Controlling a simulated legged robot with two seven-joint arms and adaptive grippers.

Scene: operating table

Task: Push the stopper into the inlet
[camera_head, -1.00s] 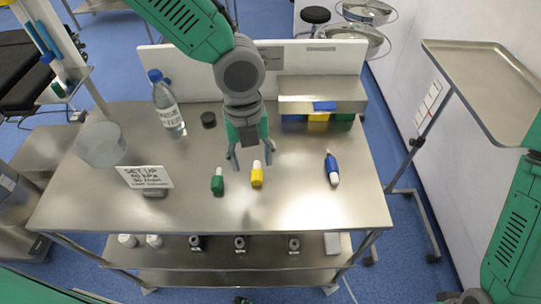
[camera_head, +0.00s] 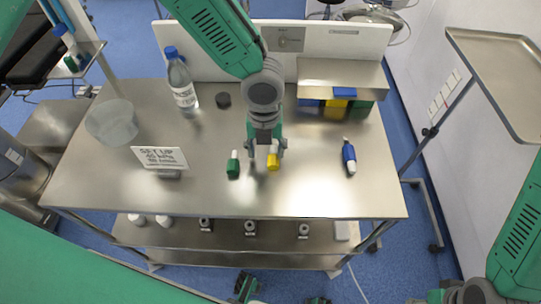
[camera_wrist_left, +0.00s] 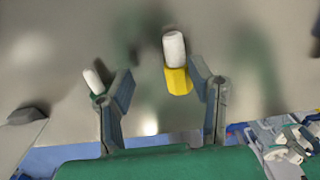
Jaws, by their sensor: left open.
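My left gripper (camera_head: 266,149) is open, pointing down over the steel table. A yellow piece with a white tip (camera_head: 273,160) stands at its right finger. In the left wrist view the yellow piece (camera_wrist_left: 178,80) lies between the open fingers (camera_wrist_left: 162,90), closer to the right one, with no clear contact. A green piece with a white tip (camera_head: 233,166) is just left of the gripper, partly behind the left finger in the wrist view. A blue piece with a white tip (camera_head: 349,157) lies farther right. I cannot tell which part is the stopper or the inlet.
A labelled bottle (camera_head: 182,82), a black round cap (camera_head: 223,100), a clear bowl (camera_head: 112,122) and a sign (camera_head: 160,158) stand at the left. A steel shelf (camera_head: 342,75) over coloured blocks stands at the back right. The table's front (camera_head: 290,200) is clear.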

